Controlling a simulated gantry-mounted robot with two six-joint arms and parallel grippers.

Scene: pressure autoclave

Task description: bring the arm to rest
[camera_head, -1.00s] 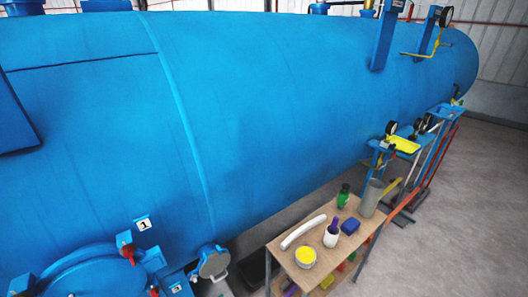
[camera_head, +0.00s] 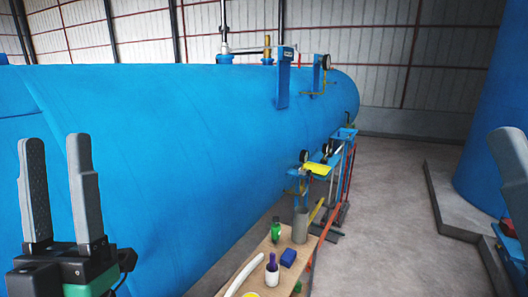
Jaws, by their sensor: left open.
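My left gripper (camera_head: 55,140) stands upright at the lower left in the head view. Its two grey fingers are spread apart with nothing between them, in front of the large blue autoclave vessel (camera_head: 190,150). At the right edge, a grey finger-like part (camera_head: 512,165) is cut off by the frame; it looks like part of my right gripper. Whether that gripper is open or shut does not show.
A small wooden table (camera_head: 258,262) stands beside the vessel with a green bottle (camera_head: 277,230), a white bottle with a purple top (camera_head: 271,270), a blue block (camera_head: 288,257) and a grey cylinder (camera_head: 300,226). Gauges and a yellow tray (camera_head: 317,169) stand behind. Concrete floor (camera_head: 390,220) is clear.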

